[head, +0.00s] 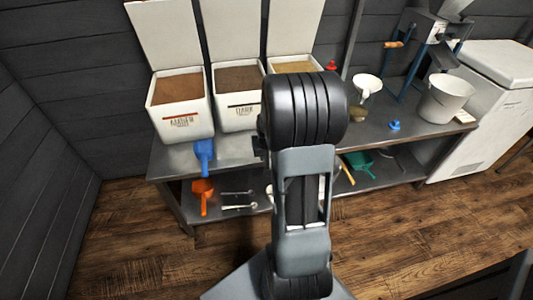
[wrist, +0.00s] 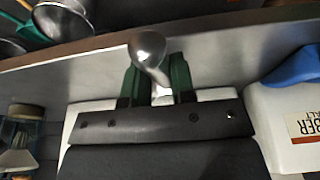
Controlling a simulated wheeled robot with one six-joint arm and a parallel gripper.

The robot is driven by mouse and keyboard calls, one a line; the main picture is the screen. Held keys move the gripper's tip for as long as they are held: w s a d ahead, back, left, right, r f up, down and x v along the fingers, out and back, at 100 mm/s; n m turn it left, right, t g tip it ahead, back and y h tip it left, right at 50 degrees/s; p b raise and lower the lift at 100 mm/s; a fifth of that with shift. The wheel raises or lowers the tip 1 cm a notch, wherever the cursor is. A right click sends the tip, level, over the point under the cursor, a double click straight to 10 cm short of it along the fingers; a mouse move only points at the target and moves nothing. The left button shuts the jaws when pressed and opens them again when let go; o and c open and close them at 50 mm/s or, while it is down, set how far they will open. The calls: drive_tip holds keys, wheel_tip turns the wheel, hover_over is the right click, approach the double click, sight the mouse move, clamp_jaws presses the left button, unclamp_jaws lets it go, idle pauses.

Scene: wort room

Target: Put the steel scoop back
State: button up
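In the wrist view my gripper (wrist: 160,72) shows two dark green fingers with a shiny steel piece, seemingly the steel scoop (wrist: 148,47), between them. Its rounded end shows past the fingertips, nearly end-on. The fingers appear closed against its narrower part. It is in front of the grey steel bench top (wrist: 225,62), with white bins behind the gripper body. Whether it touches the bench I cannot tell. In the head view my own arm hides the gripper and the scoop.
White malt bins (head: 183,133) with raised lids stand along the bench. A blue scoop (head: 204,152) lies at its front left. An orange scoop (head: 203,190), measuring spoons (head: 238,206) and a green scoop (head: 358,162) are on the lower shelf. A white bucket (head: 443,103) stands at the right.

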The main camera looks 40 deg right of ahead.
drive_tip(key=o, duration=0.5)
drive_tip(key=p+v, duration=0.4)
drive_tip(key=v, duration=1)
drive_tip(key=s+a+r+n+p, duration=0.1)
drive_tip(key=s+a+r+p, duration=0.1)
drive_tip(key=a+r+p, duration=0.4)
drive_tip(key=s+a+r+n+y+p, duration=0.1)
drive_tip(key=s+a+r+n+p, duration=0.1)
drive_tip(key=a+r+p, duration=0.4)
drive_tip(key=s+a+r+n+p, duration=0.2)
drive_tip(key=a+r+p, duration=0.4)
drive_tip(key=r+p, duration=0.4)
wheel_tip(320, 180, up, 5)
drive_tip(key=shift+s+f+t, duration=0.2)
drive_tip(key=shift+s+t, duration=0.2)
drive_tip(key=shift+s, duration=0.25)
drive_tip(key=shift+s+a+r+p, duration=0.3)
drive_tip(key=shift+s+p, duration=0.05)
drive_tip(key=shift+p, duration=0.1)
drive_tip(key=shift+c, duration=0.2)
